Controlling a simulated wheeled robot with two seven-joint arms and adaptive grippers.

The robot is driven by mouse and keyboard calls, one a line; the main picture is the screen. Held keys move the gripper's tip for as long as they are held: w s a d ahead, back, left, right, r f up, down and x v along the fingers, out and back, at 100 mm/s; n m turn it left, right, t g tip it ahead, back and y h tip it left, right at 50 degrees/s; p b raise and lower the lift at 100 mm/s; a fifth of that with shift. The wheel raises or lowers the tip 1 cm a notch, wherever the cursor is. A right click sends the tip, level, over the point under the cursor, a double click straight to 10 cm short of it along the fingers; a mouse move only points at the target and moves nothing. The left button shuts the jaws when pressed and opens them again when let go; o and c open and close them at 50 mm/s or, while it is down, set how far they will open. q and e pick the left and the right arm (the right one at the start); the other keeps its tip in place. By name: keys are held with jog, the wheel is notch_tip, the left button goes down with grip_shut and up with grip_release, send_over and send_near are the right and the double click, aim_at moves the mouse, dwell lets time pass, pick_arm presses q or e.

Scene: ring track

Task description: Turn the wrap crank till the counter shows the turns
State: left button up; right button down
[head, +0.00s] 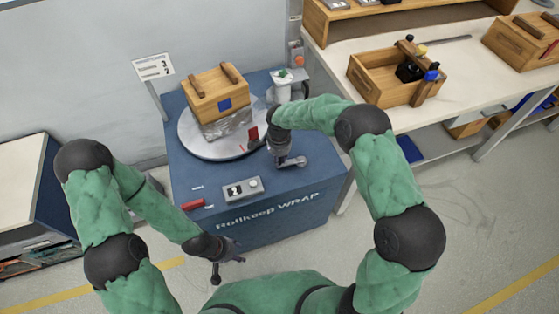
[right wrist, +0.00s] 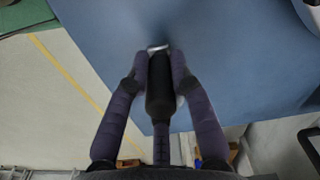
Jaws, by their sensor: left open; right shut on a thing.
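The blue wrap machine (head: 255,215) carries a round turntable (head: 190,140) with a wooden crate (head: 217,95) on it; film wraps the crate's lower part. The counter (head: 235,190) sits on the machine's front top; its small digit looks like 2 but is hard to read. My right gripper (head: 280,154) is at the crank (head: 293,162), right of the turntable. In the right wrist view its fingers (right wrist: 160,75) are shut around the crank's black handle (right wrist: 160,95). My left gripper (head: 228,258) is open and empty, in front of the machine's lower left.
A sign (head: 153,67) with digits stands behind the machine at left. A film roll post (head: 282,88) stands behind the crank. A workbench (head: 445,110) with an open wooden box (head: 372,88) is at right. Open floor (head: 480,220) lies at front right.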

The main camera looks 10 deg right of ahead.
jog(key=shift+s, duration=0.35)
jog(key=c, duration=1.1)
grip_release()
jog(key=shift+w, duration=0.1)
jog(key=shift+r, duration=0.2)
notch_tip(320, 180, up, 12)
jog(key=shift+f, duration=0.2)
